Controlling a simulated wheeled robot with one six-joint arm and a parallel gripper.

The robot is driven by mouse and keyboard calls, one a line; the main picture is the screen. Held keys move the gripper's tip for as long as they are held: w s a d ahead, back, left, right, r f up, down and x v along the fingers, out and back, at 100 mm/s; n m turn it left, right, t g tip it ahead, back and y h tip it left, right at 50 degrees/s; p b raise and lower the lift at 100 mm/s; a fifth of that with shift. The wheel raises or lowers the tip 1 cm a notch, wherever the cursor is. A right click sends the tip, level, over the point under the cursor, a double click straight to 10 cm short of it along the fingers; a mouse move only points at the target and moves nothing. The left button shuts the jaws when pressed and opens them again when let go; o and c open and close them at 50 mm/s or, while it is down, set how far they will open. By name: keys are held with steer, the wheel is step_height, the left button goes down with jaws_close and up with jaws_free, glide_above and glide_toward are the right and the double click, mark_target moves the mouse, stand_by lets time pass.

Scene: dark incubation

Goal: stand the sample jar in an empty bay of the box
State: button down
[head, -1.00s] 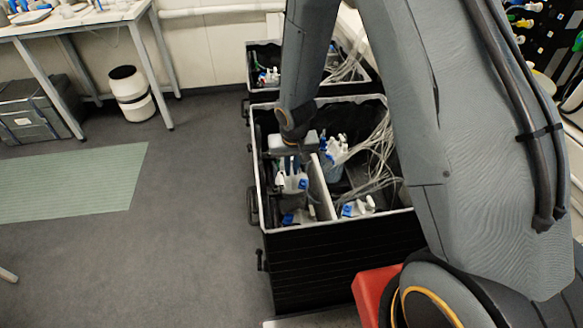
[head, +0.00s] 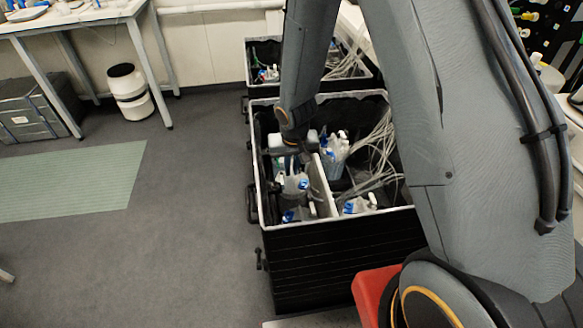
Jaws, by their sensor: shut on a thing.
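The black box (head: 335,262) with a pale rim stands in the middle of the head view. A pale divider (head: 322,188) splits it into a left and a right part. My gripper (head: 292,167) reaches down into the left part and is shut on a whitish thing with a blue spot, seemingly the sample jar (head: 294,185). The jar looks roughly upright, below the rim. Its base is hidden, so I cannot tell whether it touches the floor of the box. My wrist and the box walls hide part of the fingers.
Blue-and-white bottles (head: 334,152) and clear tubing (head: 375,150) fill much of the right part. Small blue-and-white items lie near the front wall (head: 358,205). A second box (head: 262,90) stands behind. Open floor (head: 190,240) lies to the left.

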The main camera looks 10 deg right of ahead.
steer(key=shift+f+b, duration=0.8)
steer(key=shift+b, duration=0.2)
steer(key=c, duration=1.8)
jaws_free()
step_height(320, 180, up, 9)
steer(key=p, duration=1)
steer(key=shift+r, duration=0.15)
steer(key=s+d+r, duration=0.4)
steer(key=s+r, duration=0.5)
steer(key=s, duration=0.1)
steer(key=s+d+r+g, duration=0.1)
steer(key=s+d+r, duration=0.4)
steer(key=s+r, duration=0.4)
steer(key=shift+s+r, duration=0.35)
steer(key=shift+r, duration=0.25)
